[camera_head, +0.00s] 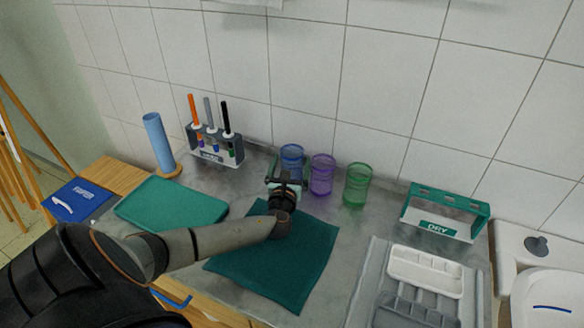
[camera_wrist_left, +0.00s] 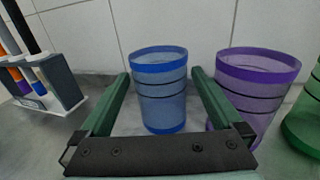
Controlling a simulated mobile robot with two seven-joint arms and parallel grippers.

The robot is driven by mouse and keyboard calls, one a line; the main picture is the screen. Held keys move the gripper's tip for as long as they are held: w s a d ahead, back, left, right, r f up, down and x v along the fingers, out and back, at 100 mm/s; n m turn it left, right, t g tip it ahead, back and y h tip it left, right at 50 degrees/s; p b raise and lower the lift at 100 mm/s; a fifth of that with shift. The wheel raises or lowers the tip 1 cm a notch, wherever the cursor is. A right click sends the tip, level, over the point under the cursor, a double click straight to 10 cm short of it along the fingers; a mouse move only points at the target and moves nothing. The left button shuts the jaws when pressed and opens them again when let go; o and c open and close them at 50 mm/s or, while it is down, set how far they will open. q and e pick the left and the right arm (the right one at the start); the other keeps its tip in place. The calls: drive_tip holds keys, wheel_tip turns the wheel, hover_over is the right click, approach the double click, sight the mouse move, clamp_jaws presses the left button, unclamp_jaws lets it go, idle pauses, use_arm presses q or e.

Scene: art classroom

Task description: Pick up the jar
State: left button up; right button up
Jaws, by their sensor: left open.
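A blue see-through jar (camera_head: 291,158) stands upright on the grey counter near the tiled wall, left of a purple jar (camera_head: 321,175) and a green jar (camera_head: 357,185). My left gripper (camera_head: 288,172) is just in front of the blue jar. In the left wrist view the gripper (camera_wrist_left: 160,88) is open, and the blue jar (camera_wrist_left: 160,92) stands between its two green fingers, with gaps at the sides. The right finger partly overlaps the purple jar (camera_wrist_left: 252,90). The green jar (camera_wrist_left: 304,112) is cut off at the right edge. My right gripper is not in view.
A brush rack (camera_head: 216,146) with several brushes and a blue cylinder (camera_head: 158,140) stand to the left. A dark green cloth (camera_head: 290,262) lies under my left arm. A DRY rack (camera_head: 445,214) and a white tray (camera_head: 425,270) are on the right. The wall is close behind the jars.

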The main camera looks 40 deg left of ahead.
use_arm(q)
drive_tip(key=shift+x, duration=1)
drive_tip(key=c, duration=1.2)
drive_tip(key=shift+r, duration=0.2)
drive_tip(key=shift+c, duration=0.2)
